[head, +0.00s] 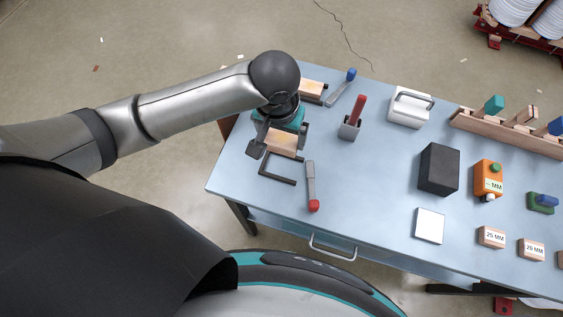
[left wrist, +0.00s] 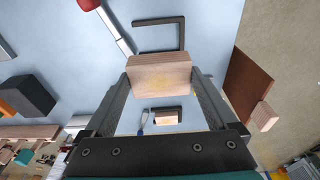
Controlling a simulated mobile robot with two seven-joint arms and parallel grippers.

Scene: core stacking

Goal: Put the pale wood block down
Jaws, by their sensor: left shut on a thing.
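My left gripper (head: 279,150) is shut on the pale wood block (head: 282,141). In the left wrist view the block (left wrist: 158,76) sits between the two fingers (left wrist: 159,90), gripped on its two sides. In the head view it shows just beyond a black U-shaped bracket (head: 278,181) lying on the blue table (head: 365,180). The bracket (left wrist: 182,36) looks empty in the left wrist view. I cannot tell exactly how high the block is above the table. My right gripper is not in view.
Another wood block (head: 312,86) lies in a black bracket farther back. A red-tipped tool (head: 311,185) lies right of the empty bracket. A red-handled tool stands in a grey holder (head: 350,128). A black box (head: 438,168) stands right. The table's front middle is clear.

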